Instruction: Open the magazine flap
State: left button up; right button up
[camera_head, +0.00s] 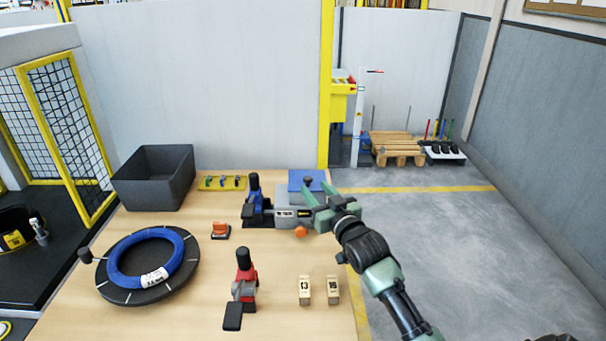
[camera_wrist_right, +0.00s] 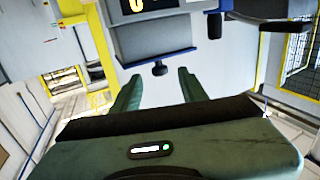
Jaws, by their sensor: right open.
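A grey machine (camera_head: 293,215) stands at the far right of the table. A blue flat panel (camera_head: 296,178) with a small dark knob (camera_head: 308,181) sits at its back; I take this as the magazine flap, and it looks closed. My right gripper (camera_head: 319,192) is open and empty beside the panel's right front. In the right wrist view, a grey panel (camera_wrist_right: 152,38) with a blue edge carries a black knob (camera_wrist_right: 159,68). The knob appears between the open fingertips (camera_wrist_right: 159,74), apart from both. I cannot tell the depth between them. My left gripper is out of view.
A red tool (camera_head: 244,275), two numbered blocks (camera_head: 305,290), an orange knob (camera_head: 300,231), a blue coil on a black turntable (camera_head: 120,294) and a black bin (camera_head: 153,190) share the table.

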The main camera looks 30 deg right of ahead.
aim_at(309, 181)
jog(key=w, duration=0.3)
jog(key=shift+w+d+r+p, duration=0.25)
jog(key=shift+d+r+p, duration=0.05)
jog(key=shift+d+r, duration=0.05)
jog(key=shift+w+d+f, duration=0.1)
jog(key=shift+w+f, duration=0.1)
jog(key=shift+w, duration=0.8)
jog(key=shift+w+f, duration=0.1)
jog(key=shift+w, duration=0.1)
jog(key=c, duration=0.9)
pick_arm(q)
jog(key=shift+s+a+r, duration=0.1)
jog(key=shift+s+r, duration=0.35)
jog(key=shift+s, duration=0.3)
pick_arm(e)
grip_shut()
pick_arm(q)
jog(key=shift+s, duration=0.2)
